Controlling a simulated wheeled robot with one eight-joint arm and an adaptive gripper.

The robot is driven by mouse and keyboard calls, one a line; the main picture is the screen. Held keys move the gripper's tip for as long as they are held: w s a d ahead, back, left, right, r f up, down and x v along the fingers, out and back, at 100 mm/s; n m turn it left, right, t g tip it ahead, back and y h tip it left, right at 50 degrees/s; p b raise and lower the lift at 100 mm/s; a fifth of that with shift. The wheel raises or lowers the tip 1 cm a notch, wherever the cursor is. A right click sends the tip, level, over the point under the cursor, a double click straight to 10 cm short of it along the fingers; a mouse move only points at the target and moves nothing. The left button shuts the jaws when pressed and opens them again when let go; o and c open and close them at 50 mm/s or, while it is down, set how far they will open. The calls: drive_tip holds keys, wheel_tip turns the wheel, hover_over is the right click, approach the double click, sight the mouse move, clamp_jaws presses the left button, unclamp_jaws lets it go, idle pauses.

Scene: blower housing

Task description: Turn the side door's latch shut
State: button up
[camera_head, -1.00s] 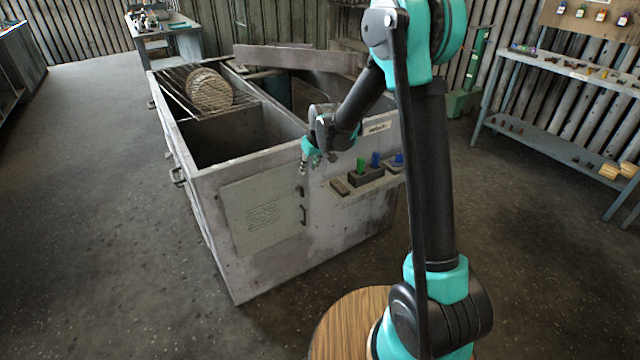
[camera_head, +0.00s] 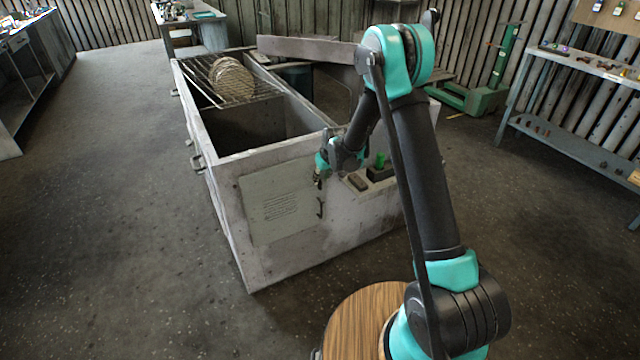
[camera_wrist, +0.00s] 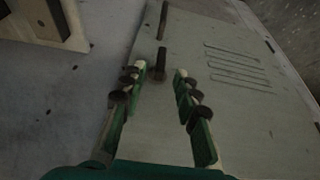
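The side door (camera_head: 280,205) is a pale grey flat panel, flush in the near face of the blower housing (camera_head: 235,245). A dark handle (camera_head: 320,208) sits at its right edge. My gripper (camera_head: 318,181) is at the door's upper right edge and covers the latch area in the head view. In the wrist view, my gripper (camera_wrist: 160,72) is open, its green, dark-padded fingers apart. A short dark latch (camera_wrist: 160,60) appears between and just beyond the fingertips. Whether a finger touches it I cannot tell. The handle slot (camera_wrist: 163,20) lies beyond it on the door (camera_wrist: 225,60).
A small ledge with a green block (camera_head: 380,160) juts from the housing right of my gripper, partly behind my arm. The housing top is open, with a wire rack (camera_head: 205,85) and round discs (camera_head: 232,78). Floor left of the housing is clear.

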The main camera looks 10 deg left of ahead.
sight(321, 181)
drive_tip(key=shift+x, duration=2.1)
drive_tip(key=shift+c, duration=0.6)
clamp_jaws()
